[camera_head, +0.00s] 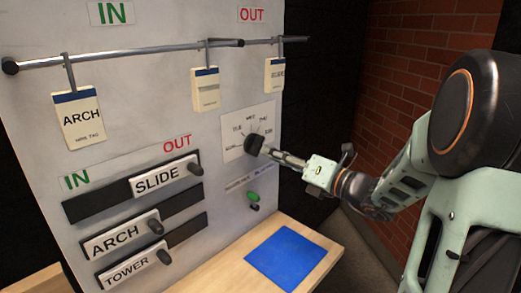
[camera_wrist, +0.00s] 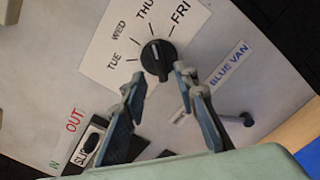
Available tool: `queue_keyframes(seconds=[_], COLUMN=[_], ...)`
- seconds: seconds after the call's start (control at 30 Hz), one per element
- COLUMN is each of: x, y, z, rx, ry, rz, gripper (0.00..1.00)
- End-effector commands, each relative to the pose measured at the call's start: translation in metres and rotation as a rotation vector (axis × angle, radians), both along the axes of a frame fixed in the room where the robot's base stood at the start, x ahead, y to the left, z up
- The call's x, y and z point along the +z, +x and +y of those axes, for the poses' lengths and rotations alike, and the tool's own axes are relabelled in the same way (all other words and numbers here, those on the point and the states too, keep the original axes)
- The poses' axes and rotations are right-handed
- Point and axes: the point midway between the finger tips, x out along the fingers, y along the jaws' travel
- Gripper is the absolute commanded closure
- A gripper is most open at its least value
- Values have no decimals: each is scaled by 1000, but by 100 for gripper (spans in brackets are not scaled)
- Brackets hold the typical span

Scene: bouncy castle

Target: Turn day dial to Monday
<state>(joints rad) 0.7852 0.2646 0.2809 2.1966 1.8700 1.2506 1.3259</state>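The day dial is a black round knob (camera_head: 254,144) on a white card (camera_head: 233,155) fixed to the grey panel. In the wrist view the knob (camera_wrist: 157,62) shows a pale mark toward its upper side, roughly toward WED and THU. TUE, WED, THU and FRI are readable on the card (camera_wrist: 107,62) there; MON cannot be made out in that view. My gripper (camera_wrist: 160,76) is open, its two fingers apart on either side of the knob's lower part. In the head view my gripper (camera_head: 274,155) is right at the knob; contact cannot be told.
SLIDE, ARCH and TOWER sliders (camera_head: 160,178) are at lower left. Tags hang from a rail (camera_head: 130,52) above. A wooden ledge with a blue mat (camera_head: 285,258) lies below. A brick wall stands at right.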

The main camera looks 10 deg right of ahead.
Motion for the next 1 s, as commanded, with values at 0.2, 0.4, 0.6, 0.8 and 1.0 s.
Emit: queue_keyframes(seconds=[0.2,0.4,0.6,0.8,1.0], x=[0,0,0,0,0], y=[30,42,44,43,43], z=[22,31,32,32,31], rx=[3,1,0,0,0], ry=[-2,-3,-2,-2,-2], rz=[-1,0,0,0,0], gripper=[72,72,72,85,100])
